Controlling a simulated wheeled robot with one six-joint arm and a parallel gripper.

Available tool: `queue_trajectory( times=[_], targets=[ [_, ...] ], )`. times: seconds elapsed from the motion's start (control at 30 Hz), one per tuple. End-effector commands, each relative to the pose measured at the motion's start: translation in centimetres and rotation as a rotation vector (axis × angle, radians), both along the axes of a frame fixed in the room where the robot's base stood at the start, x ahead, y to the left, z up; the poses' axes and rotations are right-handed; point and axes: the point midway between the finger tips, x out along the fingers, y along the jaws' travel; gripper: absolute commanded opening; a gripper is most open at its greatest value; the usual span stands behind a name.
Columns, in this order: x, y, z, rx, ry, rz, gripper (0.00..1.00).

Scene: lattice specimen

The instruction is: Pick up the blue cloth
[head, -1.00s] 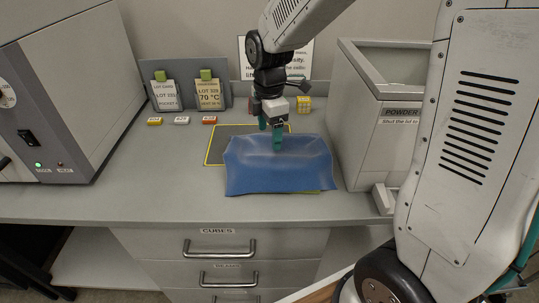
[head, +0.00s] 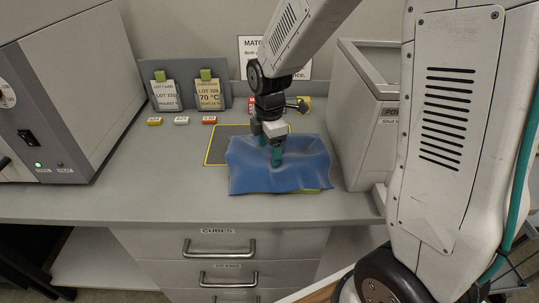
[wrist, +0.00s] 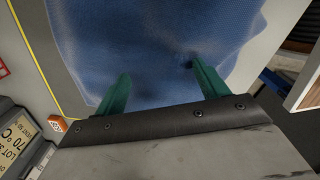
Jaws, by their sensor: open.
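The blue cloth (head: 252,172) lies spread over part of a dark mat (head: 228,148) with a yellow border on the counter. Its surface is raised in the middle with soft folds. My gripper (head: 272,156) points down at the far middle part of the cloth, its green fingertips at or just above the surface. In the wrist view the two green fingers (wrist: 162,92) stand apart with blue cloth (wrist: 150,45) beyond and between them. I cannot tell whether the fingertips touch the cloth.
A grey machine (head: 60,85) stands at left. Two lot cards (head: 209,94) lean on a rack at the back, with small labelled blocks (head: 181,121) in front. A powder bin (head: 370,125) stands close on the right. The counter front left (head: 130,185) is clear.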

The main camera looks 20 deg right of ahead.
Motion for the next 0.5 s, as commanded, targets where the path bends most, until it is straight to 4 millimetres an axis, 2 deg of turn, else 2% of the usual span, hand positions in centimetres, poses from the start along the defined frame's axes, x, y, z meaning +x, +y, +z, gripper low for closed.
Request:
queue_trajectory(
  times=[0.5],
  targets=[
    [-0.1, 0.0, -2.0, 0.0, 0.002, 0.0, 0.73]
  ],
)
